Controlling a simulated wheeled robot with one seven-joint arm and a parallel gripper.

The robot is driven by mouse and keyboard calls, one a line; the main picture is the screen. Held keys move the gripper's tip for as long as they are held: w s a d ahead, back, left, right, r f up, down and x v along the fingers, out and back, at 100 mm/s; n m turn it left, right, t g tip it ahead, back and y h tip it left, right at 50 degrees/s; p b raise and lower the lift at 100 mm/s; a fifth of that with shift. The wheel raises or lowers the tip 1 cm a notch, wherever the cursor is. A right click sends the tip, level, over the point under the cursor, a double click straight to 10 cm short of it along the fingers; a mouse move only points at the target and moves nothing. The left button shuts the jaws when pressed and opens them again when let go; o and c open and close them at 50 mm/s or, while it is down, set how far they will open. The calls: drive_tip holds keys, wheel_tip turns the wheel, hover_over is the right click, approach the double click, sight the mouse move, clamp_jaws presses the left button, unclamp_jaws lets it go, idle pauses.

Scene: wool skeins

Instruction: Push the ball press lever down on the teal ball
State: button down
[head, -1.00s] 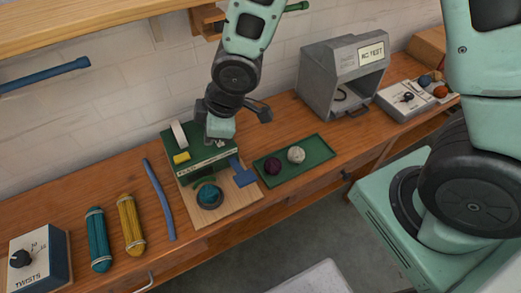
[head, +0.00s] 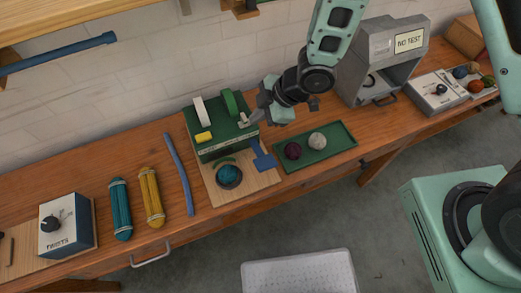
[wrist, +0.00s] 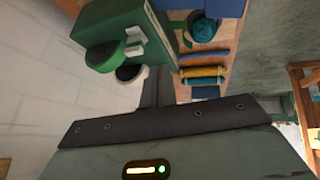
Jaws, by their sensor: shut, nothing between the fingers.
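The ball press is a green box (head: 222,143) on a wooden board (head: 252,182). A cream lever (head: 200,111) and a green lever (head: 231,103) stand up from its top, with a yellow block (head: 203,137) on its front edge. The teal ball (head: 228,174) sits in a dark cup at its front, with a green arc behind it; it also shows in the wrist view (wrist: 203,28). A blue T-shaped piece (head: 263,160) is right of the ball. My gripper (head: 245,122) is shut and empty, at the press's right top edge; its fingers (wrist: 155,82) show in the wrist view.
A green tray (head: 338,151) holding a dark ball and a pale ball lies right of the press. A grey test box (head: 378,75) stands farther right. Left lie a blue rod (head: 178,172) and yellow (head: 151,197) and teal (head: 120,208) skeins, beside a twists box (head: 67,228).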

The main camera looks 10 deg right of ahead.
sight(260, 152)
drive_tip(key=shift+s+d+f+b, duration=0.1)
drive_tip(key=shift+s+f+b, duration=0.35)
drive_tip(key=shift+f+b, duration=0.95)
drive_tip(key=shift+s+d+f+b, duration=0.15)
drive_tip(key=shift+s+f+b, duration=0.25)
drive_tip(key=shift+f+b, duration=0.95)
drive_tip(key=shift+s+d+f+b, duration=0.1)
drive_tip(key=shift+s+f+b, duration=0.35)
drive_tip(key=shift+f+b, duration=0.95)
drive_tip(key=shift+f, duration=0.1)
drive_tip(key=shift+s+f+b, duration=0.1)
drive_tip(key=shift+f+b, duration=0.2)
drive_tip(key=shift+b, duration=0.05)
drive_tip(key=shift+s+d+f+b, duration=0.1)
drive_tip(key=shift+s+f+b, duration=0.1)
drive_tip(key=shift+f+b, duration=0.4)
drive_tip(key=shift+s+d+f+b, duration=0.1)
drive_tip(key=shift+s+f+b, duration=0.1)
drive_tip(key=shift+f+b, duration=0.35)
drive_tip(key=shift+r, duration=0.1)
drive_tip(key=shift+w+a+r+p, duration=0.1)
drive_tip(key=shift+w+r+p, duration=0.15)
drive_tip(key=shift+r+p, duration=0.5)
drive_tip(key=shift+w+a+r+p, duration=0.1)
drive_tip(key=shift+w+r+p, duration=0.15)
drive_tip(key=shift+r+p, duration=0.4)
